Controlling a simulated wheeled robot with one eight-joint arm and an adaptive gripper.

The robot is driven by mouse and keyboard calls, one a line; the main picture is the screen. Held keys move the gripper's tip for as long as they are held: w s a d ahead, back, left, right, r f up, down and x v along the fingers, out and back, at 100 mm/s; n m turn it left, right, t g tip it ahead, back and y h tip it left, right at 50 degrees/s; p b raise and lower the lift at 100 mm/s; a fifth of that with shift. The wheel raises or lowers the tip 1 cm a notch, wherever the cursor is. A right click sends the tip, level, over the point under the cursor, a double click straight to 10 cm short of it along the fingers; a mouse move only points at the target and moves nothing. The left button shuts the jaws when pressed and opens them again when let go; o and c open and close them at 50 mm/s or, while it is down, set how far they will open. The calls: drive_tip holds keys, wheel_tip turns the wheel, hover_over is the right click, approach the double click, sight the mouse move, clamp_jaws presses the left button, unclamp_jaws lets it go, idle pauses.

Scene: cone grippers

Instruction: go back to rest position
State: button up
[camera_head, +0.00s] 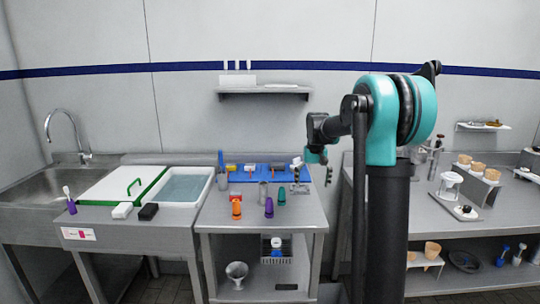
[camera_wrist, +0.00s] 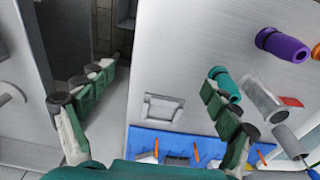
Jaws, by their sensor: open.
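My gripper (camera_head: 315,178) hangs from my teal and black arm, above the right edge of the middle steel table (camera_head: 215,225). Its fingers point down. In the wrist view my gripper (camera_wrist: 160,78) has its two green-padded fingers spread wide, with nothing between them. The right finger overlaps the teal cone (camera_wrist: 227,84) in that view; I cannot tell whether they touch. In the head view the teal cone (camera_head: 281,197) stands on the table, left of the gripper.
Purple (camera_head: 269,208) and orange (camera_head: 236,208) cones stand at left, near a blue mat (camera_head: 262,172) with tools. A wall shelf (camera_head: 262,90) is behind. A water basin (camera_head: 183,188) and sink lie left. The right counter holds tan cups (camera_head: 491,175). A gap separates the tables.

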drive_tip(key=s+f+t, duration=0.1)
drive_tip(key=s+f, duration=0.4)
drive_tip(key=s, duration=0.6)
drive_tip(key=s+d+f+t, duration=0.1)
drive_tip(key=s+f, duration=0.4)
drive_tip(key=s, duration=0.6)
drive_tip(key=s+d+f+t, duration=0.1)
drive_tip(key=s+f, duration=0.4)
drive_tip(key=s, duration=0.7)
drive_tip(key=shift+d+f, duration=0.2)
